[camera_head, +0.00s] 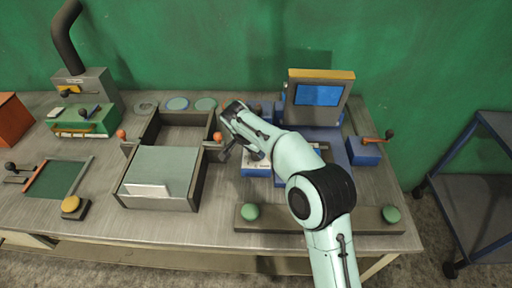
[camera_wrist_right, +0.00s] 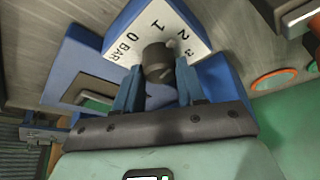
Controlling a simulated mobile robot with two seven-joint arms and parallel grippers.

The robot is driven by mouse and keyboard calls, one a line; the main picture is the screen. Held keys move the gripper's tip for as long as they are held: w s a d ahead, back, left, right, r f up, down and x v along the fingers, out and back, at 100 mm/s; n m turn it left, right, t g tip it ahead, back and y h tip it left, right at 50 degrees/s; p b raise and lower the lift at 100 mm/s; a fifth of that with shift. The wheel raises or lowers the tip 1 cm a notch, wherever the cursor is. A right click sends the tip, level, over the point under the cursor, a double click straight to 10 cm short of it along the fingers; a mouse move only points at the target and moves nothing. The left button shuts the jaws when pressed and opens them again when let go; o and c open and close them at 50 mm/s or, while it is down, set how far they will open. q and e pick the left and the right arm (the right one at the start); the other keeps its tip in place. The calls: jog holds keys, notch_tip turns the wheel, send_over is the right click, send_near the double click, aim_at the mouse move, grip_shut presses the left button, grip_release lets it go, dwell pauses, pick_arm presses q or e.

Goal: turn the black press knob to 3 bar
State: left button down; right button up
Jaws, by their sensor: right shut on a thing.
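The black press knob (camera_wrist_right: 157,62) stands out from a white dial plate (camera_wrist_right: 138,35) marked 0 BAR, 1, 2 and 3. A small light pointer at the knob's edge shows between the 1 and the 2, nearer the 2. My right gripper (camera_wrist_right: 156,82) is shut on the knob, with a blue finger on each side. In the head view my right gripper (camera_head: 238,150) is over the blue and white press unit (camera_head: 256,172), and the arm hides much of it. I cannot make out the knob there. My left gripper is not in view.
A grey box with a blue screen (camera_head: 319,96) stands behind my right arm. A grey lidded tray (camera_head: 158,178) is to the left. A bar with green buttons (camera_head: 365,219) runs along the front.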

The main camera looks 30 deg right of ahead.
jog(key=shift+a+r+m+g+p, duration=0.15)
jog(key=shift+m+g+p, duration=0.15)
jog(key=shift+m+p, duration=0.5)
jog(key=m+g+p, duration=0.1)
jog(key=m, duration=0.1)
jog(key=m+g+p, duration=0.1)
jog(key=m+p, duration=0.1)
jog(key=m, duration=0.1)
jog(key=m+g+p, duration=0.1)
jog(key=m+p, duration=0.1)
jog(key=shift+w+m, duration=0.3)
jog(key=shift+m, duration=0.1)
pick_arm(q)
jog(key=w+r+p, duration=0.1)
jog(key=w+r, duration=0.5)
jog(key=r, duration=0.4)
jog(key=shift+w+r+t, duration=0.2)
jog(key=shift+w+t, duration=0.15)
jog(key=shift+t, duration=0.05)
pick_arm(e)
jog(key=shift+m, duration=0.8)
jog(key=o, duration=1.1)
jog(key=shift+c, duration=0.2)
